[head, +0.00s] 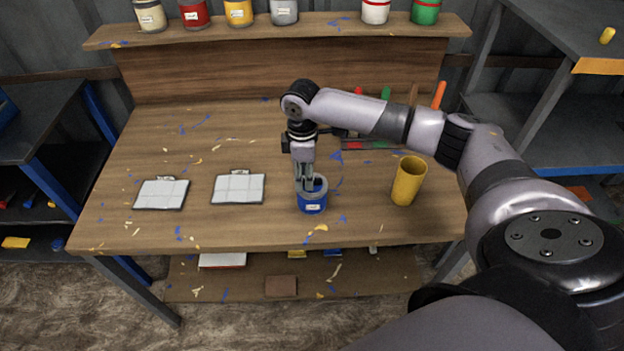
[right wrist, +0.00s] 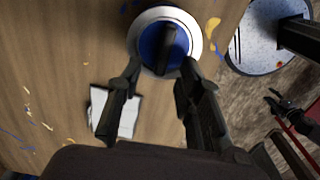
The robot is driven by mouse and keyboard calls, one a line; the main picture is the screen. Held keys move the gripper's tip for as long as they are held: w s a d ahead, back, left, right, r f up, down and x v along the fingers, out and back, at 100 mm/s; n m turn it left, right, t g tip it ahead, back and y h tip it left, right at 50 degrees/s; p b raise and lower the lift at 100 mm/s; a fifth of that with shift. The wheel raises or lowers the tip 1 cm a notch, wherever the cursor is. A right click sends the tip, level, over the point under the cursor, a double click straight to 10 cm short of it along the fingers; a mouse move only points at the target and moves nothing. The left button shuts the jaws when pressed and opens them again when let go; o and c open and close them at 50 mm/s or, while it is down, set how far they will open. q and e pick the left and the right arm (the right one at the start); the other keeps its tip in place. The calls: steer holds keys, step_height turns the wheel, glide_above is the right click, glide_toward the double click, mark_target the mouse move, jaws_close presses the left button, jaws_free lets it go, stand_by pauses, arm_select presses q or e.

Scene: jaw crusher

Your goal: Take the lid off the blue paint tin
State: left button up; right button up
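The blue paint tin (head: 313,205) stands upright on the wooden workbench, near its front edge, with a small white label on its side. In the right wrist view its blue top (right wrist: 151,47) shows with a pale rim around it and a dark bar across the middle. My right gripper (head: 305,184) points down over the tin. In the right wrist view its fingers (right wrist: 160,72) are apart, one on each side of the lower part of the rim. Nothing is held between them. I cannot tell whether they touch the tin.
A yellow cup (head: 408,182) stands right of the tin. Two clipboards (head: 238,189) (head: 162,194) lie to the left. A tool tray (head: 372,145) with coloured handles is behind my right arm. Several paint tins line the back shelf (head: 330,24). The bench's left rear is clear.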

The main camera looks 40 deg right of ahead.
steer(key=shift+f, duration=0.5)
steer(key=shift+c, duration=0.2)
jaws_close()
